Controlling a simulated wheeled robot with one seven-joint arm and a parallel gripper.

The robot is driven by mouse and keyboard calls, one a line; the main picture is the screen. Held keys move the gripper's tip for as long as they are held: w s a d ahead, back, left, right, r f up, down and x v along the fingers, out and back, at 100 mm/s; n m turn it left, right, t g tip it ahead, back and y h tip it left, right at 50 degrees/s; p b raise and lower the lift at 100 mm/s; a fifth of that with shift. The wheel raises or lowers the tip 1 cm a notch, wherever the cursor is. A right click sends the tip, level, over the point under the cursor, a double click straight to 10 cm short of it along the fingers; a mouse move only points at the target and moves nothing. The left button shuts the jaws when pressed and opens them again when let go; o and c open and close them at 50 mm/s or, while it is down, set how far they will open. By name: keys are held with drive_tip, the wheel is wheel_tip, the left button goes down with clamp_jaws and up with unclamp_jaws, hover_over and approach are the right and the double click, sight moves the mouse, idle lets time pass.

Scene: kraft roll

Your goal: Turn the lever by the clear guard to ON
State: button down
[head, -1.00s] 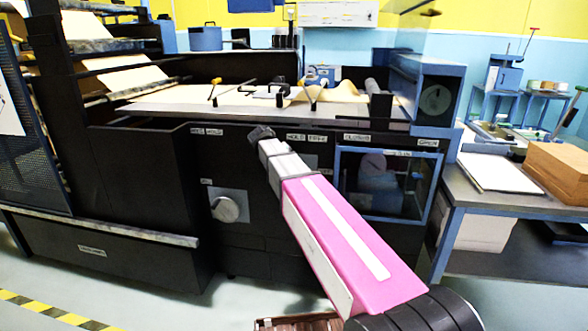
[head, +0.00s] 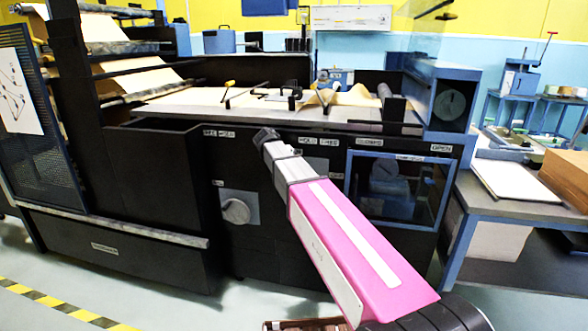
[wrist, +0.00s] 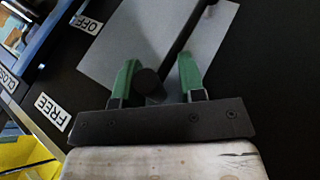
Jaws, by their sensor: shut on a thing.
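The lever shows in the wrist view as a dark round end (wrist: 148,84) between my green fingertips, with a dark bar (wrist: 188,32) running up and right. It is mounted over a grey plate (wrist: 118,45). My gripper (wrist: 156,80) is shut on the lever. In the head view my gripper (head: 266,137) is at the black machine's front, and my arm hides the lever. Part of the grey plate (head: 318,166) shows to the right. The clear guard (head: 400,188), a blue-framed window, is right of it. An OFF label (wrist: 85,23) is beside the plate.
A FREE label (wrist: 52,110) is also left in the wrist view. A round knob (head: 236,210) on a pale plate is lower left of my gripper. The machine's worktop (head: 200,108) is above. A side table (head: 480,208) stands right. Floor is open at lower left.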

drive_tip(key=shift+c, duration=2.4)
unclamp_jaws()
drive_tip(key=shift+w+a+f, duration=0.25)
drive_tip(key=shift+a, duration=0.35)
drive_tip(key=shift+d, duration=0.1)
drive_tip(key=shift+s+r, duration=0.1)
drive_tip(key=v, duration=1)
drive_tip(key=shift+r, duration=0.3)
drive_tip(key=shift+s, duration=0.15)
